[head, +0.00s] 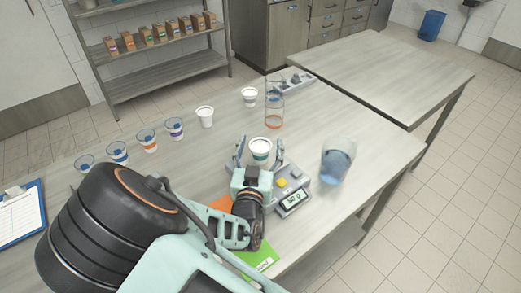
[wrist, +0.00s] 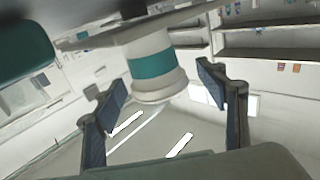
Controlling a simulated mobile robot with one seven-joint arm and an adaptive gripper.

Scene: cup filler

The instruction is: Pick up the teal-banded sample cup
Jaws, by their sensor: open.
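In the wrist view the cup (wrist: 150,68) shows large between the fingers. My gripper (head: 259,157) is open, with one finger on each side of the cup. In the wrist view the gripper (wrist: 165,92) has a visible gap between each finger pad and the cup. The wrist hides the cup's base in the head view.
A scale (head: 292,195) with a display sits right of my wrist. A clear blue-tinted container (head: 337,161) stands at the right edge. Several other cups, including a white one (head: 205,117), line the left. A clipboard (head: 20,215) lies far left.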

